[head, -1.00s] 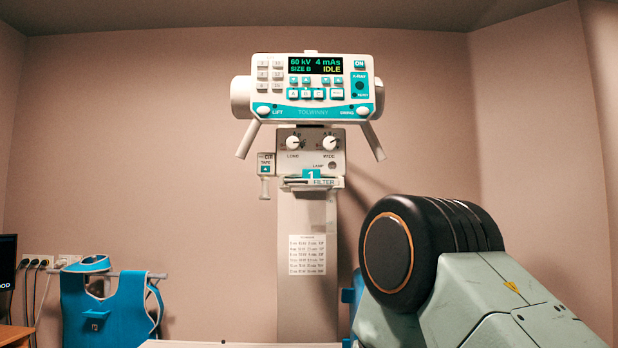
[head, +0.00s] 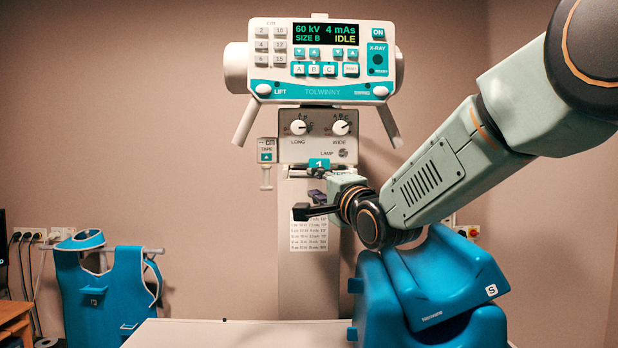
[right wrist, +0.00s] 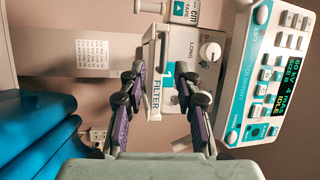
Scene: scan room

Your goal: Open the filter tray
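The filter tray is a pale slide with a teal tab marked 1 (head: 319,163), low on the white collimator box (head: 312,128) under the X-ray console. Its FILTER label (right wrist: 156,92) shows in the right wrist view; the arm hides most of it in the head view. My right gripper (head: 309,204) is in front of the column, just below the tray. In the right wrist view the right gripper (right wrist: 161,76) is open, its purple-padded fingers apart with the tray front between them. I see no contact. My left gripper is not in view.
The console (head: 322,60) with its slanted handles hangs above. A tape holder (head: 266,152) is left of the collimator. A white table top (head: 235,333) and blue padded item (head: 430,285) lie below. A blue apron (head: 105,290) hangs left.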

